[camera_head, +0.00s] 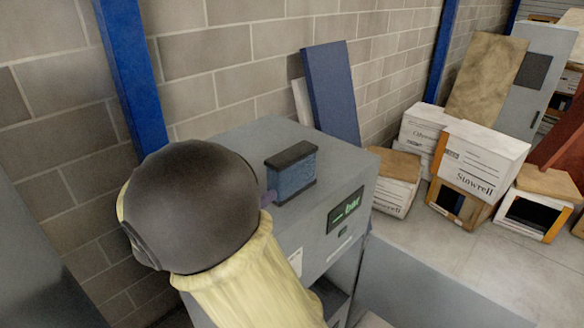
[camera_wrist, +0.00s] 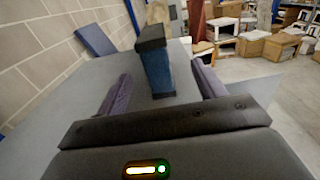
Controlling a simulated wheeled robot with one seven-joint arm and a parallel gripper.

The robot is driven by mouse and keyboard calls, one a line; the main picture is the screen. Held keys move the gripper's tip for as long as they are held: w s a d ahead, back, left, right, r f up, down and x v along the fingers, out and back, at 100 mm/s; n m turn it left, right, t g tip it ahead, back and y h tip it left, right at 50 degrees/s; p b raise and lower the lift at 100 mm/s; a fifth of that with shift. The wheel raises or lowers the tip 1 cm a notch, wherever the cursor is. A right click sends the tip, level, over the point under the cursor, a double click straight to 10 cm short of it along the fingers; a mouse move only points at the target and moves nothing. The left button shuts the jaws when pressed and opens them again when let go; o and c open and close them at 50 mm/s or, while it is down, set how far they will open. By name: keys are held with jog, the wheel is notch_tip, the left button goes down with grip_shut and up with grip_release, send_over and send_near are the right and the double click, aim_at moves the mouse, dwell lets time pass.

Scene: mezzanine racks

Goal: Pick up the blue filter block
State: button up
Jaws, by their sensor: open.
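The blue filter block (camera_head: 291,175) has a dark top and stands upright on the top of a grey cabinet (camera_head: 345,163). In the wrist view the block (camera_wrist: 155,72) stands ahead of my gripper (camera_wrist: 160,88), roughly between its two purple fingers and apart from both. The fingers are spread open and hold nothing. In the head view my arm hides most of the gripper; only a bit of a purple finger shows close to the block's left side.
A block wall runs behind the cabinet, with a blue post (camera_head: 128,70) and a leaning blue panel (camera_head: 331,92). White cartons (camera_head: 484,158) stand on the floor at right. The cabinet top around the block is clear. The cabinet's front has a small dark display (camera_head: 346,209).

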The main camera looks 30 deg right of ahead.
aim_at(288, 165)
jog(key=p+x, duration=0.2)
jog(key=x, duration=0.4)
jog(key=shift+r, duration=0.15)
jog(key=shift+w+d, duration=0.2)
jog(key=shift+d, duration=0.2)
jog(key=shift+a, duration=0.1)
jog(key=shift+w+d+r+p, duration=0.1)
jog(key=shift+d+p, duration=0.4)
jog(key=shift+p, duration=0.15)
jog(key=w+d+p, duration=0.2)
jog(key=d, duration=0.1)
jog(key=shift+w+d+p, duration=0.15)
jog(key=shift+p, duration=0.2)
jog(key=shift+d, duration=0.2)
